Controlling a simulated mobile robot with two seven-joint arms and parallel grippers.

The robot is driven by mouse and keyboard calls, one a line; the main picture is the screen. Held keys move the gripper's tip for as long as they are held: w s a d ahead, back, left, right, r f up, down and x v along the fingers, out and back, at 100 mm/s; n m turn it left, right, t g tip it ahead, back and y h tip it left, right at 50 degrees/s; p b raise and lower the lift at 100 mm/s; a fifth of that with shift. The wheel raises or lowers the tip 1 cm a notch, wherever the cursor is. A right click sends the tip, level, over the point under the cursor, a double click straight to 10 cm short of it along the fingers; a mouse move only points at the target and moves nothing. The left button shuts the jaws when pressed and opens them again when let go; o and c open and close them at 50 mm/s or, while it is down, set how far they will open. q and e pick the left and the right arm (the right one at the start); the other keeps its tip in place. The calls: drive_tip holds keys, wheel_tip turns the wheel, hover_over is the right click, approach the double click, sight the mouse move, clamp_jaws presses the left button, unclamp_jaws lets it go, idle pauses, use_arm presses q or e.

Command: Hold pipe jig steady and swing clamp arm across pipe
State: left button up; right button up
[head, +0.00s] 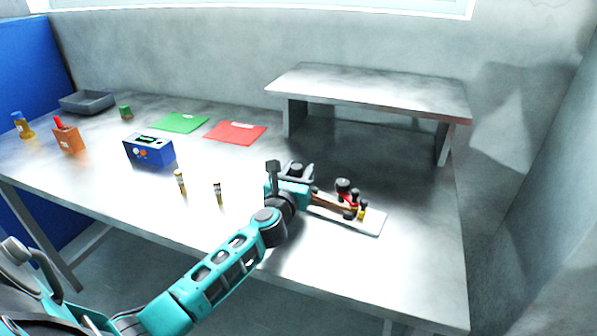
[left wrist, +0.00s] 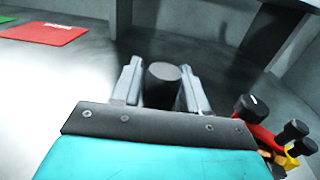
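The pipe jig has a pale flat base plate (head: 370,222) on the steel table. A brown pipe (head: 328,203) lies along it. Red and yellow clamp parts with black knobs (head: 343,185) stand at its right end; these parts (left wrist: 262,125) also show at the right of the left wrist view. My left gripper (head: 292,168) is at the jig's left end. In the left wrist view its two fingers (left wrist: 160,88) stand close against both sides of a black round post (left wrist: 164,82). The post's lower part is hidden. My right gripper is out of view.
A raised steel shelf (head: 370,90) stands behind the jig. Red (head: 236,132) and green (head: 180,122) mats, a blue box (head: 149,150) and two small cylinders (head: 181,182) are to the left. Bare table (head: 400,270) lies in front of the jig.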

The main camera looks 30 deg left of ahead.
use_arm(q)
clamp_jaws()
drive_tip(key=shift+o, duration=1.8)
unclamp_jaws()
clamp_jaws()
